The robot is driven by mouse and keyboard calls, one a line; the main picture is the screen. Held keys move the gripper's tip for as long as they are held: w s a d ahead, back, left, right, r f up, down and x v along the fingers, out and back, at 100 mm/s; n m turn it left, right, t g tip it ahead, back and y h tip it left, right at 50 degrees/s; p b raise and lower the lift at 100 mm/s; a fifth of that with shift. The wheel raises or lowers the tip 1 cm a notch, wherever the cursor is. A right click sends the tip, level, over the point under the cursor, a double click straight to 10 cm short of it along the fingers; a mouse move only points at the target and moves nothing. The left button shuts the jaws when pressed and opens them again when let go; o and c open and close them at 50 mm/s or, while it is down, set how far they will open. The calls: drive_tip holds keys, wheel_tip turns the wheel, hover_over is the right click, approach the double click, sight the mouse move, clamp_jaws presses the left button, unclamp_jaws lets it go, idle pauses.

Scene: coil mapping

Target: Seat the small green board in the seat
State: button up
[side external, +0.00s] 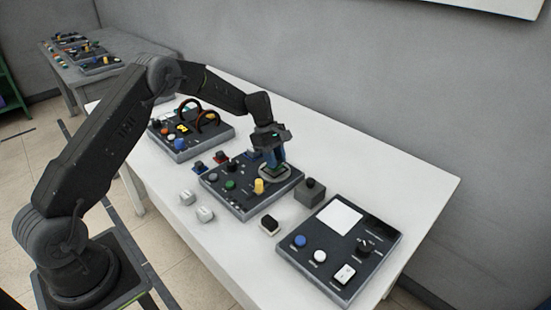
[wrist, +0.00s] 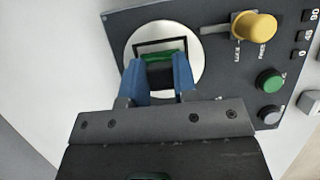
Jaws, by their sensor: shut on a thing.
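The small green board (wrist: 172,55) shows in the wrist view as a green strip with a black block between my fingers. My gripper (wrist: 159,74) has blue fingers, shut on the black block of the board. The seat (wrist: 147,43) is a black square outline on a pale round disc (wrist: 190,71) in the panel. The board lies over the near part of that outline; whether it touches the seat I cannot tell. In the side view my gripper (side external: 274,160) points down over the disc (side external: 272,175) at the panel's far corner, and its fingers hide the board.
The middle panel (side external: 239,204) carries a yellow knob (side external: 259,185) near the disc, plus a green button (side external: 230,184). A grey block (side external: 309,192) stands to its right.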

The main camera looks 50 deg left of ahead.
drive_tip(key=shift+f, duration=0.5)
idle(1.0)
drive_tip(key=o, duration=1)
drive_tip(key=shift+o, duration=0.3)
drive_tip(key=o, duration=0.4)
drive_tip(key=shift+r, duration=3.5)
